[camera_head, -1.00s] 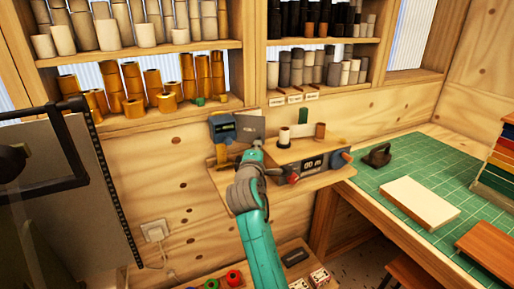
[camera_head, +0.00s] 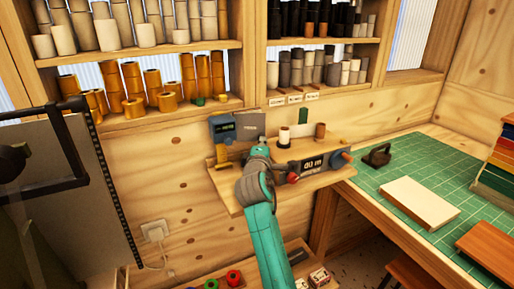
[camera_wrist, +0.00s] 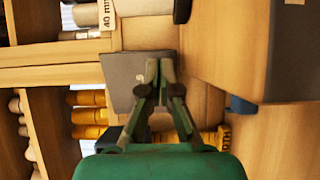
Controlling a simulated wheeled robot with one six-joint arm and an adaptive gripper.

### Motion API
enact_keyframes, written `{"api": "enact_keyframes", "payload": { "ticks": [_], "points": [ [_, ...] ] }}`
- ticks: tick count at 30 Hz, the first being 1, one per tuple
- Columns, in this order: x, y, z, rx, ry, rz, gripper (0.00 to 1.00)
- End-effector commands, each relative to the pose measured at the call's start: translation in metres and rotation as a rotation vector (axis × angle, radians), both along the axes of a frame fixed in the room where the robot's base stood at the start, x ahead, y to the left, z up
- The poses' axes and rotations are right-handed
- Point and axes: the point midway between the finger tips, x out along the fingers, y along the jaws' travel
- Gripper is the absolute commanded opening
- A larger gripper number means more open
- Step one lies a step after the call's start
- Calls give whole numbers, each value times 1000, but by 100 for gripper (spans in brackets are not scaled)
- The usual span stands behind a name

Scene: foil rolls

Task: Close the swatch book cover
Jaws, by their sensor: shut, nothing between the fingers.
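A grey upright panel (camera_head: 250,123), which looks like the raised swatch book cover, stands at the back of the small wooden wall shelf. In the wrist view this grey panel (camera_wrist: 122,78) lies behind and left of my fingertips. My gripper (camera_head: 262,150) is just below and in front of the panel's right side. In the wrist view my gripper (camera_wrist: 160,65) is shut and empty, its tips overlapping the panel's right edge. I cannot tell whether they touch it. The rest of the book is hidden or too small to make out.
A blue-grey device (camera_head: 221,128) stands left of the panel. A dark display box (camera_head: 310,166) with a red knob and two spools sit to the right on the wooden shelf (camera_head: 225,189). Loaded roll racks are above. A green cutting mat (camera_head: 440,172) covers the right bench.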

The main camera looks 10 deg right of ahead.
Motion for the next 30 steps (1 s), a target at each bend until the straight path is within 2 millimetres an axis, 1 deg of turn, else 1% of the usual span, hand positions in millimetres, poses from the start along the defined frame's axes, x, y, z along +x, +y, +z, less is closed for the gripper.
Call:
{"api": "enact_keyframes", "payload": {
  "ticks": [6, 13, 30],
  "points": [
    [12, -9, 1, 1, 0, -1, 0],
    [20, -12, 0, 0, 0, 0, 0],
    [22, -13, 0, 1, 0, 0, 0]
  ]
}}
